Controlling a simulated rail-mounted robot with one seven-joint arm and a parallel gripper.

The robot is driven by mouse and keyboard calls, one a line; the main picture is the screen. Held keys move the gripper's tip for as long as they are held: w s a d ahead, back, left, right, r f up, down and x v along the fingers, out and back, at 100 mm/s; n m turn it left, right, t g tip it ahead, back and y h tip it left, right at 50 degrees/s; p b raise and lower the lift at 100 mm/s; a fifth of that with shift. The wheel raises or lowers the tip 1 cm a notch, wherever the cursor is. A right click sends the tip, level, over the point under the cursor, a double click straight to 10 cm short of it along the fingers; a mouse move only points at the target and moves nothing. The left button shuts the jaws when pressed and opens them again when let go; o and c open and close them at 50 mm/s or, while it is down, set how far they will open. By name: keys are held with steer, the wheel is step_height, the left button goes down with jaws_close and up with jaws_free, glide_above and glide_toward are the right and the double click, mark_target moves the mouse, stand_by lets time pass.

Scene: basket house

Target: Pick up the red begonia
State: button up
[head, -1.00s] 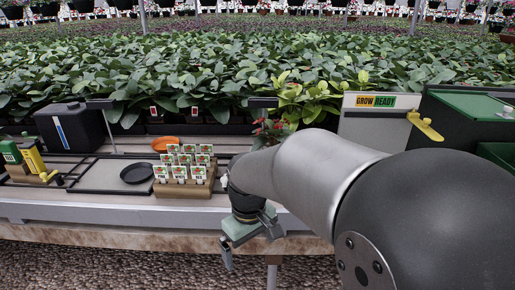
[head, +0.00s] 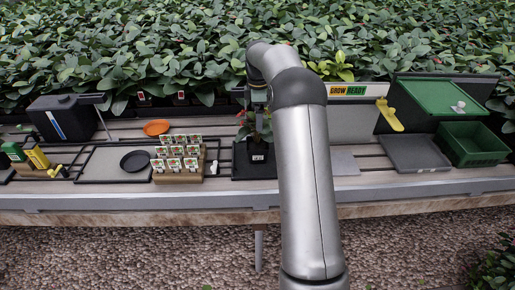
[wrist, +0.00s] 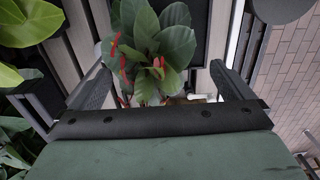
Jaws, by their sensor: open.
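A potted plant with dark green leaves and small red flowers, the red begonia (head: 257,150), stands upright in a black pot with a white label on the bench, just left of my forearm. In the wrist view its leaves and red flowers (wrist: 158,45) show between and beyond the two fingers. My gripper (wrist: 160,72) is open and empty, fingers spread on either side of the foliage. In the head view my gripper is above the plant, mostly hidden by the wrist. I cannot tell whether the fingers touch the leaves.
Left of the plant stand a wooden rack of seed packets (head: 178,178), a black dish (head: 135,161) and an orange dish (head: 157,127). To the right are a yellow trowel (head: 388,116), a grey tray (head: 415,153) and a green crate (head: 474,145). Dense foliage fills the back.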

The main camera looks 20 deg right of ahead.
glide_above(258, 146)
step_height(258, 146, down, 9)
steer(key=shift+r+p, duration=0.1)
steer(key=shift+p, duration=0.2)
steer(key=shift+s+a+f+p, duration=0.1)
steer(key=shift+f+p, duration=0.2)
steer(key=shift+f, duration=1.1)
steer(key=shift+a+f+p, duration=0.1)
steer(key=shift+f+p, duration=0.15)
steer(key=shift+f, duration=1.1)
steer(key=c, duration=1.3)
steer(key=shift+r, duration=0.15)
steer(key=shift+r, duration=0.55)
steer(key=r, duration=0.2)
steer(key=shift+s+r+b, duration=0.25)
steer(key=shift+r+b, duration=0.05)
steer(key=shift+b, duration=0.05)
steer(key=s+a+r+b, duration=0.2)
steer(key=s+a+r, duration=0.3)
steer(key=s+r, duration=0.4)
steer(key=s, duration=0.3)
steer(key=shift+s+b, duration=0.3)
